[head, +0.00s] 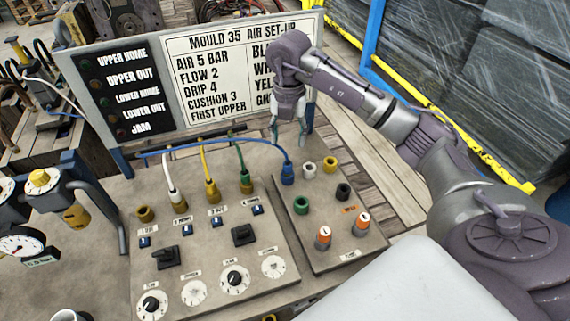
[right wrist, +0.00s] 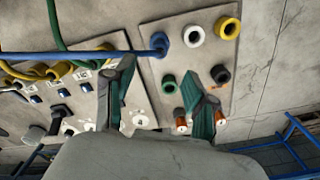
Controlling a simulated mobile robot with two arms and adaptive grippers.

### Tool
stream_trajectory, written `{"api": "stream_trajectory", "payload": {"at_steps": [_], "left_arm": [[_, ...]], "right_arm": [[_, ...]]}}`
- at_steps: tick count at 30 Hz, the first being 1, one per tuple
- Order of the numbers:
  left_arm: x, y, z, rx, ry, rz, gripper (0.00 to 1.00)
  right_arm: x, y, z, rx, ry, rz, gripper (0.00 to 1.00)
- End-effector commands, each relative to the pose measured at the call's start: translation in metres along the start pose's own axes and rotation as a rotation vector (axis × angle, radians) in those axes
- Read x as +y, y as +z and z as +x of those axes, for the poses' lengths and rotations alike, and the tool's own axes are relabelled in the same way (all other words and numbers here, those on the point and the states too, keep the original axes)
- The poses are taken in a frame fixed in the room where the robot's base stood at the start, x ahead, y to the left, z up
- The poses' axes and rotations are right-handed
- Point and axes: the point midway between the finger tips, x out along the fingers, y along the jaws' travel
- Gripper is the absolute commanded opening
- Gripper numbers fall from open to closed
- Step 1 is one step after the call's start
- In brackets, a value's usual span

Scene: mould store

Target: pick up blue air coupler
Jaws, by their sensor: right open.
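The blue air coupler (head: 287,174) stands upright on the right-hand panel, at the end of a blue hose (head: 215,143) that arcs in from the left. In the right wrist view the coupler (right wrist: 160,42) lies beyond the fingertips, between them from left to right. My right gripper (head: 290,132) is open and empty, with fingers pointing down, above and behind the coupler in the head view. Its two fingers (right wrist: 158,80) are spread wide in the right wrist view and do not visibly touch the coupler. My left gripper is not in view.
White (head: 310,170), yellow (head: 330,163), green (head: 301,205) and black (head: 343,191) ports surround the coupler. Two orange knobs (head: 323,237) stand in front. White, yellow and green hosed couplers (head: 246,183) stand left. A set-up board (head: 240,75) rises behind.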

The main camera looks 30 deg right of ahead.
Motion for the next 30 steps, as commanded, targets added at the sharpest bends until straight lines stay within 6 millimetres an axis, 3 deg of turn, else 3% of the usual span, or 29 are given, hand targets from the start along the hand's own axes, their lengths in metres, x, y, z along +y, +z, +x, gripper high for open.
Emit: {"api": "stream_trajectory", "payload": {"at_steps": [3, 7, 14, 18, 23, 30], "left_arm": [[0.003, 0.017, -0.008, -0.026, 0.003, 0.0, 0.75], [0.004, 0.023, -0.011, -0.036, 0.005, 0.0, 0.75], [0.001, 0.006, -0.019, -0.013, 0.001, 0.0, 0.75], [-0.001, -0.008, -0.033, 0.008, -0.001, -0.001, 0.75], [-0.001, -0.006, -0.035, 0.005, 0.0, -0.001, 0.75], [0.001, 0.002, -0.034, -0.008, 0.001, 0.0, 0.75]], "right_arm": [[-0.001, -0.001, 0.023, 0.003, -0.003, 0.0, 0.56], [0.0, -0.001, 0.041, 0.003, -0.002, 0.0, 0.56], [0.0, -0.002, 0.057, 0.004, -0.002, -0.001, 0.56], [0.0, -0.003, 0.077, 0.004, -0.003, 0.0, 0.56], [0.001, -0.002, 0.097, 0.001, -0.001, 0.0, 0.56], [0.001, -0.001, 0.101, -0.001, 0.001, -0.001, 0.56]]}}
